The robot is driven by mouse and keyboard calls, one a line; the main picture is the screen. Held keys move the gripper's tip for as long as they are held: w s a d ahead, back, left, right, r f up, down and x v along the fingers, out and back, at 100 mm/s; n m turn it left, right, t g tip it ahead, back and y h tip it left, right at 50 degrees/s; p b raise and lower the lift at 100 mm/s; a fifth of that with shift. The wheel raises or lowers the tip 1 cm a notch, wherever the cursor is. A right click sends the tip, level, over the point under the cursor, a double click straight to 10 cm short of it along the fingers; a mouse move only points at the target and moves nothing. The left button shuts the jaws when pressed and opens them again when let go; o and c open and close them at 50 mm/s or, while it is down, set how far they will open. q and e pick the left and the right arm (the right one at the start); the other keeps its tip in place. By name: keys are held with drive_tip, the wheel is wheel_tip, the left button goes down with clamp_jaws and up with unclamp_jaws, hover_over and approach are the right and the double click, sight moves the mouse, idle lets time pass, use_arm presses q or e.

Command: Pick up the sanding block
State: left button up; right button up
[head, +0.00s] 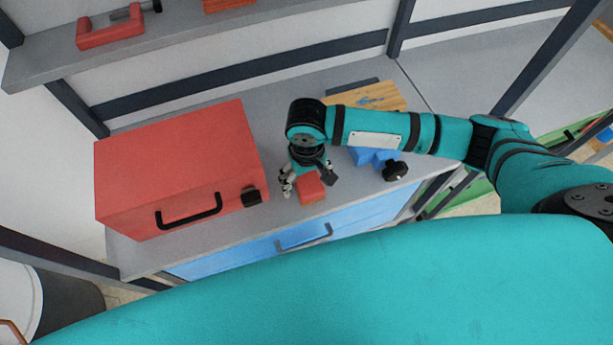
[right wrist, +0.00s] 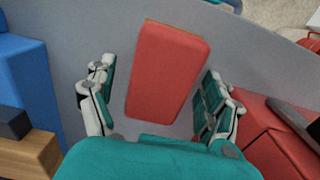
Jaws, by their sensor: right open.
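The sanding block, a small red block (head: 311,188), lies on the grey workbench top near its front edge, just right of the red toolbox. In the right wrist view the red block (right wrist: 166,72) lies between the two sets of fingers, with grey bench showing on both sides of it. My right gripper (head: 303,184) points down over the block from above and is open. In the right wrist view its fingers (right wrist: 156,104) stand apart to the left and right of the block. The arm hides part of the block in the head view. My left gripper is not in view.
A large red toolbox (head: 175,165) with a black handle stands close on the left. A blue tool (head: 366,156) with a black knob (head: 395,171) and a wooden board (head: 385,97) lie on the right. A blue drawer (head: 300,237) is below. A shelf (head: 200,32) runs above.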

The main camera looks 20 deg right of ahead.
sight(306, 176)
drive_tip(key=shift+f, duration=0.1)
drive_tip(key=c, duration=1.3)
drive_tip(key=shift+r, duration=0.6)
wheel_tip(306, 176, up, 2)
drive_tip(key=shift+w+r+b, duration=0.1)
drive_tip(key=shift+b, duration=0.45)
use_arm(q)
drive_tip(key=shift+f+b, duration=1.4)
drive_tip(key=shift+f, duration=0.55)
use_arm(e)
drive_tip(key=shift+s+d+r, duration=0.3)
drive_tip(key=shift+s+d, duration=1.1)
drive_tip(key=shift+s, duration=0.9)
drive_tip(key=shift+s+d+r, duration=0.25)
drive_tip(key=shift+s+d, duration=1.1)
drive_tip(key=shift+s, duration=0.95)
drive_tip(key=shift+s+d+r, duration=0.3)
drive_tip(key=shift+s+d, duration=1.1)
drive_tip(key=shift+s, duration=0.9)
